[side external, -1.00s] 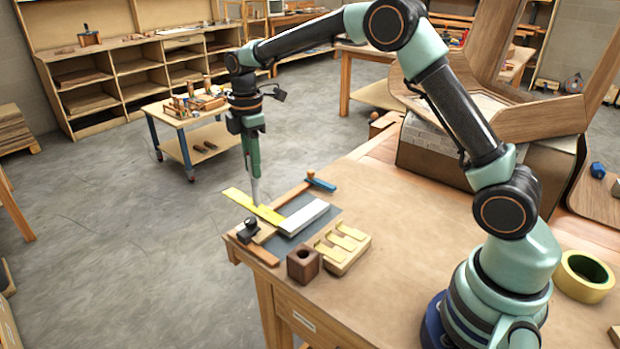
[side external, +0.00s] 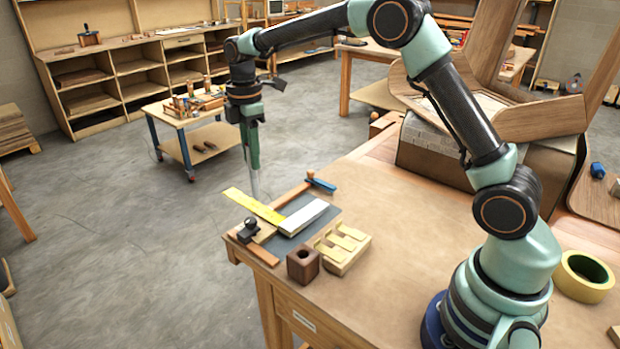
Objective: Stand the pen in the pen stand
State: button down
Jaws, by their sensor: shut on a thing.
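My gripper (side external: 255,196) points down at the far left corner of the workbench, over the yellow strip. Its grey fingers are shut on the pen, which is too small and too covered by the fingers to make out clearly. No pen shows lying elsewhere on the bench. The pen stand (side external: 303,266) is a dark brown wooden block with a round hole in its top, near the bench's front left edge. It is upright, and nothing stands in its hole. My gripper is behind it and to its left, well apart from it.
Close around lie a yellow strip (side external: 251,205), a white block (side external: 304,217) on a dark mat, a blue-headed tool (side external: 321,184), a black-knobbed piece (side external: 247,230) and a wooden holder with yellow pieces (side external: 342,247). A green-yellow tape roll (side external: 584,277) is at right. The bench middle is clear.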

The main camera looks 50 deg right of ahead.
dwell(0.4)
jog(key=s+a, duration=0.2)
jog(key=s, duration=0.7)
jog(key=s+a, duration=0.2)
jog(key=s, duration=0.7)
jog(key=shift+s+a, duration=0.2)
jog(key=shift+a, duration=0.2)
dwell(0.5)
jog(key=shift+f, duration=2.75)
jog(key=shift+f, duration=0.65)
dwell(0.8)
jog(key=c, duration=0.6)
grip_release()
jog(key=shift+o, duration=0.2)
